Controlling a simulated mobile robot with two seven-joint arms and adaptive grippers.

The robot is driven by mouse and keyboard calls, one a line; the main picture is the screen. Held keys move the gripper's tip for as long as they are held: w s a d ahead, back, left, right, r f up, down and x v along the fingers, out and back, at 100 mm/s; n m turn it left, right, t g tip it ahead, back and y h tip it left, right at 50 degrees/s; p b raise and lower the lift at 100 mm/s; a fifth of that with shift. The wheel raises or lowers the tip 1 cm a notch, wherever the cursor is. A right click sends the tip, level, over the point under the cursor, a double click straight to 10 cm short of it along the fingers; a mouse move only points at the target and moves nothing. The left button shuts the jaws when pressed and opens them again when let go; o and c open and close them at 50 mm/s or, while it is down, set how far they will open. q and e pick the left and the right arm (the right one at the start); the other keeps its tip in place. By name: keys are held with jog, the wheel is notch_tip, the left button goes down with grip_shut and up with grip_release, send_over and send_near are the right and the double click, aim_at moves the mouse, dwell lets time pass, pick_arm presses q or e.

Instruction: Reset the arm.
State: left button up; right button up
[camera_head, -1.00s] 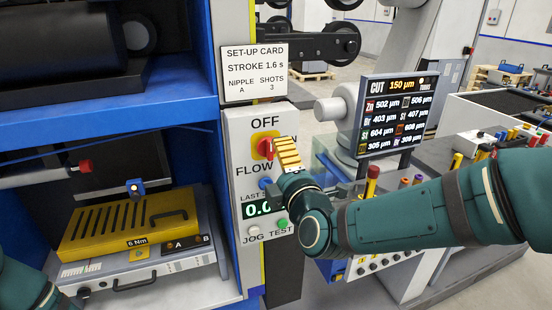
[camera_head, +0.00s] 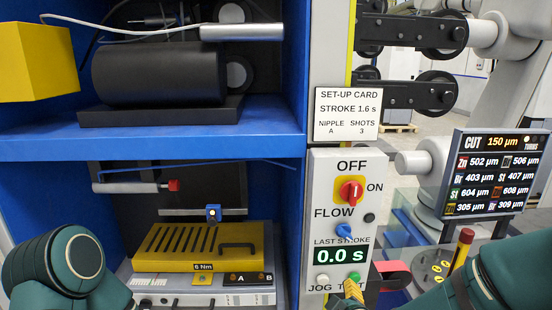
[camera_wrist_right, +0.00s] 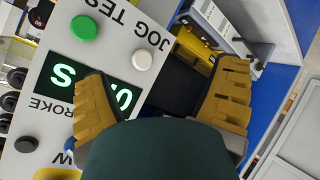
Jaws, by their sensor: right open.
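My right gripper (camera_head: 353,290) shows only as a yellow fingertip at the bottom of the head view, in front of the lower edge of the control panel (camera_head: 325,235). In the right wrist view the gripper (camera_wrist_right: 164,75) is open with nothing between its two yellow fingers. One finger overlaps the panel's display there; the green button (camera_wrist_right: 83,28) and white button (camera_wrist_right: 142,60) are beyond the fingertips. My right arm (camera_head: 515,270) comes in from the lower right. My left arm (camera_head: 70,265) shows at the lower left; its gripper is out of view.
The panel carries a red knob on a yellow plate (camera_head: 350,189), a blue knob (camera_head: 344,231) and a display (camera_head: 341,256) reading 0.0 s. A yellow slotted box (camera_head: 200,248) sits in the blue cabinet (camera_head: 200,147). A monitor (camera_head: 492,172) stands at right.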

pick_arm(q)
jog(key=f+b, duration=0.1)
jog(key=f, duration=0.1)
jog(key=f+b, duration=0.2)
jog(key=shift+s+d+f, duration=0.15)
jog(key=shift+s, duration=0.05)
pick_arm(e)
jog(key=s+a+f+m+g+y, duration=0.1)
jog(key=s+f+m+g, duration=0.3)
jog(key=f, duration=0.9)
jog(key=s+a+f+m+g, duration=0.2)
jog(key=s+f+m+g, duration=0.3)
jog(key=s+f+m, duration=0.3)
jog(key=s+f, duration=0.3)
jog(key=f, duration=0.2)
jog(key=shift+s+a+f+m+y, duration=0.3)
jog(key=shift+s+f+y, duration=0.1)
